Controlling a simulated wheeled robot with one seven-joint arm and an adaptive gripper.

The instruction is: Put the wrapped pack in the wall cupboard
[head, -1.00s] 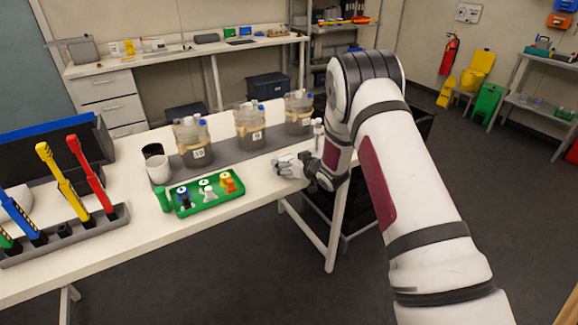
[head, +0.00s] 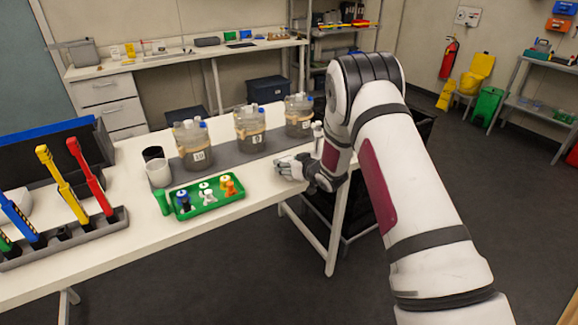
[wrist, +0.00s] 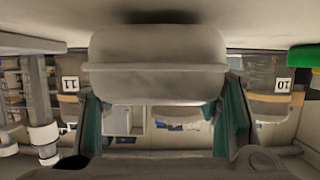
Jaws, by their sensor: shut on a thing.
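The wrapped pack (wrist: 155,62) is a pale grey, rounded bundle that fills the upper middle of the wrist view. My gripper (wrist: 163,120) has its teal finger pads on either side of the pack and is shut on it. In the head view my gripper (head: 300,168) is low at the right end of the white bench, beside the green tray. The pack is small and hard to tell from the fingers there. I cannot make out a wall cupboard in either view.
The white bench (head: 130,235) holds a green tray (head: 208,208), several labelled jars (head: 193,146) on a grey strip, two cups and a rack of coloured tools (head: 75,232). A dark cart stands under my arm.

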